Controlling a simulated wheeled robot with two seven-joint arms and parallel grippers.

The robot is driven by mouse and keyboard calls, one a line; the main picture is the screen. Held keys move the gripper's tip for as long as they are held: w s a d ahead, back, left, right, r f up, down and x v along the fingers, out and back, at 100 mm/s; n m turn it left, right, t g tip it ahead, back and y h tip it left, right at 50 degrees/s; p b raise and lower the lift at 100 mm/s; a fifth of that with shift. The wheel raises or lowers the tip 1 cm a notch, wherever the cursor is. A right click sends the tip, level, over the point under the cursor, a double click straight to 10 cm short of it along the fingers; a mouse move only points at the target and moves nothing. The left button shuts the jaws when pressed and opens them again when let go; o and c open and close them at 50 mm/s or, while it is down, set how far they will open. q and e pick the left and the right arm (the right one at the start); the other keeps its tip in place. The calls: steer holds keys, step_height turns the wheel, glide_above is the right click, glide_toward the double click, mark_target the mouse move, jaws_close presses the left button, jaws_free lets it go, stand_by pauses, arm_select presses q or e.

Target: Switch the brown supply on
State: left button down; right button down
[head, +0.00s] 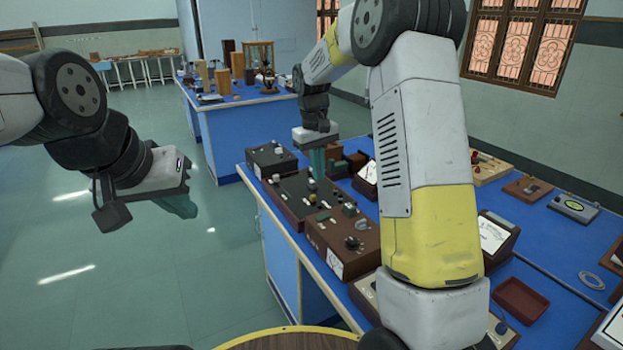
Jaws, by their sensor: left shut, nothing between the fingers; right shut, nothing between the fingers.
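A brown box with a dark knob and small controls on its sloping top (342,240) stands near the left edge of the blue bench; it looks like the brown supply. I cannot make out which control is its switch or how it is set. My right gripper (317,172) is shut and empty, pointing down behind this box, over or just beyond a dark control panel (294,193). I cannot tell whether its tips touch anything. My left gripper (182,208) is shut and empty, out over the floor left of the bench.
Another dark box (271,157) stands at the bench's far left corner. My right arm hides part of the bench middle. A small red-brown tray (521,299) and a tilted meter (493,234) lie right of it. Another blue bench (240,125) stands behind. The floor at left is clear.

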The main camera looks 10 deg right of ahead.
mark_target(326, 214)
steer(key=shift+r, duration=0.25)
steer(key=shift+w+d+r, duration=0.15)
steer(key=shift+d, duration=0.2)
stand_by(0.3)
steer(key=f, duration=0.4)
steer(key=d+f, duration=0.1)
steer(key=f, duration=0.9)
steer(key=shift+w+d, duration=0.4)
